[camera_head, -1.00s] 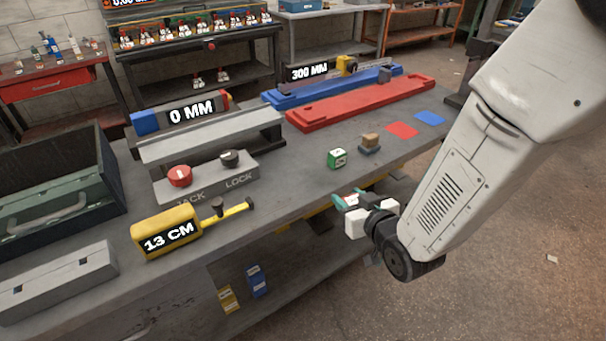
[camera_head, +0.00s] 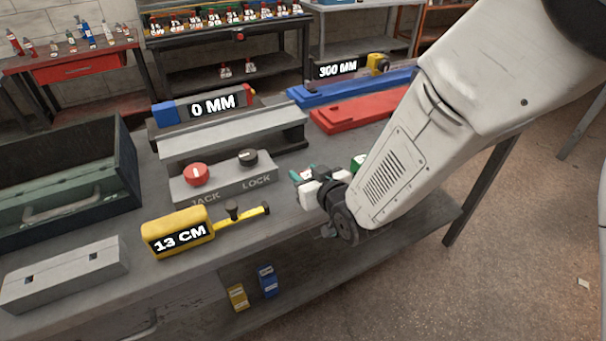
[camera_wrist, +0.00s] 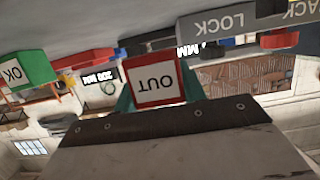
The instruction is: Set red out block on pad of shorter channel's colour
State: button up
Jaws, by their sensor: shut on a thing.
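My gripper (camera_head: 305,177) is shut on the red-edged OUT block (camera_wrist: 155,81), whose white face shows upside down in the wrist view. It holds the block over the bench, right of the jack-and-lock box. The blue channel (camera_head: 301,97) lies behind the red channel (camera_head: 334,117); my arm hides the right ends of both, so their full lengths cannot be compared now. The red and blue pads are hidden behind my arm in the head view.
The green OK block (camera_head: 357,162) is partly behind my arm and shows in the wrist view (camera_wrist: 28,71). The jack-and-lock box (camera_head: 222,180) is left of my gripper. A yellow 13 CM tape (camera_head: 178,222) lies in front. A dark toolbox (camera_head: 128,163) stands left.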

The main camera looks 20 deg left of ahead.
jog(key=shift+w+a, duration=0.7)
jog(key=shift+w, duration=0.05)
notch_tip(320, 180, down, 3)
jog(key=shift+f, duration=0.3)
jog(key=shift+d+f, duration=0.1)
jog(key=shift+f, duration=0.1)
jog(key=o, duration=1)
jog(key=shift+r, duration=0.15)
